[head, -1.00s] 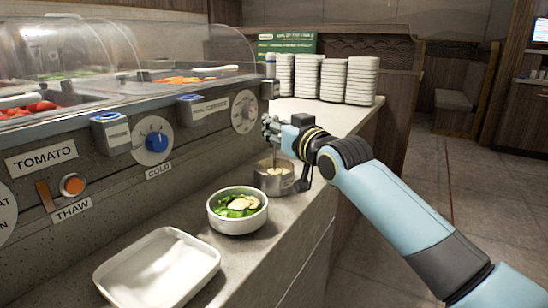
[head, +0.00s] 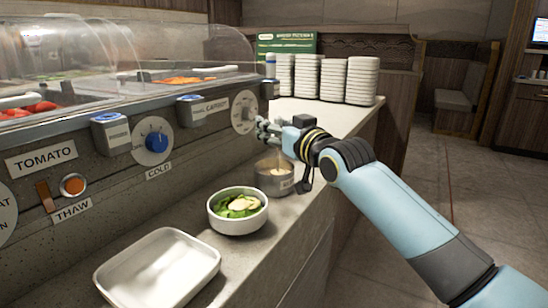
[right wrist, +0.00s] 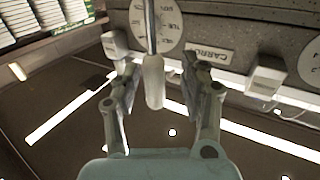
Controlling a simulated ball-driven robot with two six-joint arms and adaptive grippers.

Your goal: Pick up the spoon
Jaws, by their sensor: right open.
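The metal sauce pot (head: 273,182), holding pale contents, stands on the counter below my right gripper. My right gripper (head: 267,130) is above the pot, close to the front panel, with its fingers pointing left. In the right wrist view, my right gripper (right wrist: 157,95) is open, its two fingers spread wide. The spoon's pale handle (right wrist: 154,82) lies between them, with a thin metal shaft leading to the top edge. No finger clearly touches the handle. The spoon's bowl is hidden. My left gripper is out of view.
A salad bowl (head: 238,225) and an empty white tray (head: 128,270) are on the counter nearer me. Stacks of white plates (head: 360,82) stand behind. The panel with a blue knob (head: 157,141) and labels borders the counter on the left.

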